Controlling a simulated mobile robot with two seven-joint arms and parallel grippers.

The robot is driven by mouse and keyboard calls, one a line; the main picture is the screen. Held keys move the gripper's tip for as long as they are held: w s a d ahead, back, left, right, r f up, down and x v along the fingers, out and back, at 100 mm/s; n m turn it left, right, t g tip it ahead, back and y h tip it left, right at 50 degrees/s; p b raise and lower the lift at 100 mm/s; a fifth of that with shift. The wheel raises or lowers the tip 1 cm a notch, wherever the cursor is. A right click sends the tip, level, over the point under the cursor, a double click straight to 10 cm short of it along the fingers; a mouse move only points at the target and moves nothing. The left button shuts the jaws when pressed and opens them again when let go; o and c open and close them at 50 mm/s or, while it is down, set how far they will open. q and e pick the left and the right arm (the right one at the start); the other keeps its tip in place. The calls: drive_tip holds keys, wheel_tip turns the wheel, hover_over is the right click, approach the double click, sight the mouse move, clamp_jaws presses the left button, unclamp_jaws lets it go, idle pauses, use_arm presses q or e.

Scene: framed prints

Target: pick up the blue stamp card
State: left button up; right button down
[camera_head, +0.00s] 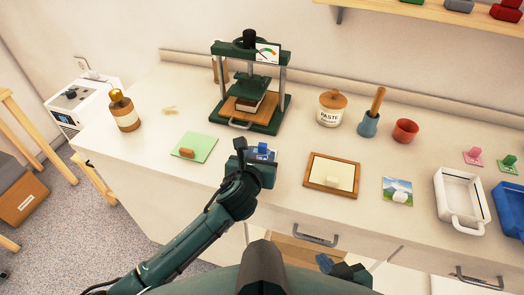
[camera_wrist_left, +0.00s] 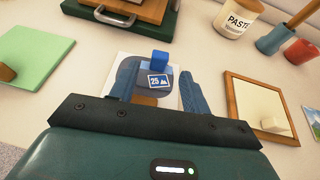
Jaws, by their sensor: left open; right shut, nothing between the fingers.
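The blue stamp card (camera_head: 268,153) lies on the counter, with a blue block on it. In the left wrist view the card (camera_wrist_left: 158,81) shows a dark blue stamp marked 25, and the blue block (camera_wrist_left: 160,59) sits at its far side. My left gripper (camera_wrist_left: 158,88) is open, its two fingers on either side of the stamp print. In the head view my left gripper (camera_head: 260,158) partly hides the card. I cannot tell whether the fingers touch it. My right gripper (camera_head: 325,262) is shut and empty, low at the counter's front edge.
A green sheet (camera_head: 203,147) lies left of the card, a wooden frame (camera_head: 314,178) right of it. A green press (camera_head: 276,119) stands behind. A paste jar (camera_head: 332,108), landscape card (camera_head: 391,184) and white tray (camera_head: 445,184) are further right.

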sight(262, 148)
use_arm(q)
drive_tip(key=shift+x, duration=1.8)
drive_tip(key=shift+r, duration=0.1)
drive_tip(key=shift+c, duration=0.6)
clamp_jaws()
